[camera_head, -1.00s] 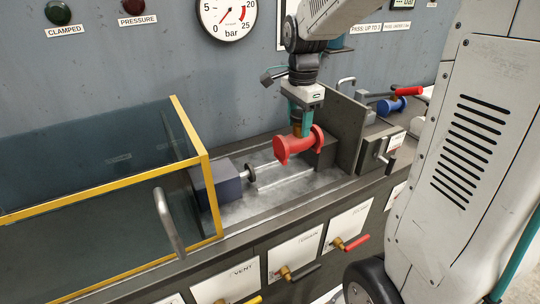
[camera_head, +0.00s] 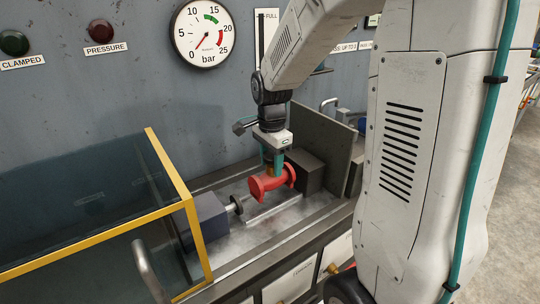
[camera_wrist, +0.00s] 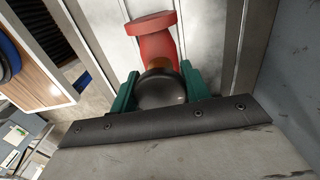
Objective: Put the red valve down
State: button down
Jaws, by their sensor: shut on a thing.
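The red valve (camera_head: 266,186) is a flanged spool with a flange at each end. My gripper (camera_head: 273,165) points down and is shut on the valve's middle, where a brass-coloured part shows. The valve is over the metal bed of the test bench, between the dark clamp block with its round pad on the left and a dark block on the right. I cannot tell whether it touches the bed. In the wrist view, the green fingers (camera_wrist: 159,88) grip beside a dark round cap, and a red flange (camera_wrist: 151,23) shows beyond.
The clamp block (camera_head: 207,219) and its pad (camera_head: 236,204) stand left of the valve. The dark block (camera_head: 309,172) and an upright grey plate (camera_head: 322,143) stand right. A yellow-framed clear guard (camera_head: 172,168) is at the left. A pressure gauge (camera_head: 202,34) hangs on the wall.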

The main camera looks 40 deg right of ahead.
aim_at(271, 170)
jog(key=shift+f, duration=1.35)
jog(key=shift+f, duration=0.15)
jog(key=c, duration=0.7)
grip_release()
